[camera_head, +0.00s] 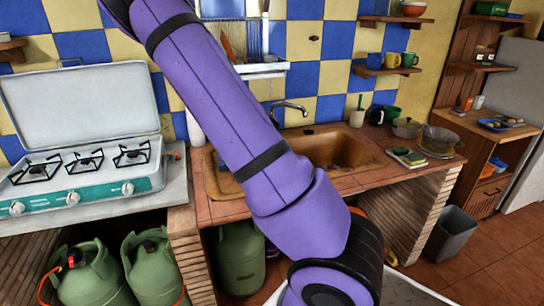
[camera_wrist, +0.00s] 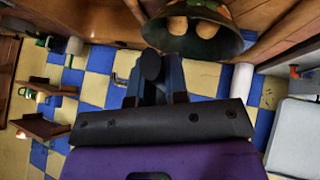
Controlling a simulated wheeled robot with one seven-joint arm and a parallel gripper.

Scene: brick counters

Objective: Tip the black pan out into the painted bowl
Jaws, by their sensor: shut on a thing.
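In the wrist view my gripper (camera_wrist: 152,88) is shut on the handle of the black pan (camera_wrist: 188,47), and the handle's round dark end shows between the fingers. The dark, rounded vessel beyond the fingers appears to be the pan, cut off by the picture's top edge. Two tan, rounded pieces (camera_wrist: 192,27) show within its outline. A small green and orange patterned patch (camera_wrist: 216,7) shows at the top edge. I cannot tell whether it belongs to the painted bowl. In the head view the gripper, pan and bowl are out of sight below my purple arm.
A gas stove (camera_head: 88,165) with a raised lid stands at left, gas cylinders (camera_head: 155,265) below it. The counter has a sink (camera_head: 335,152). A grey bin (camera_head: 452,232) stands at right. A white surface edge (camera_head: 410,290) shows at the bottom.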

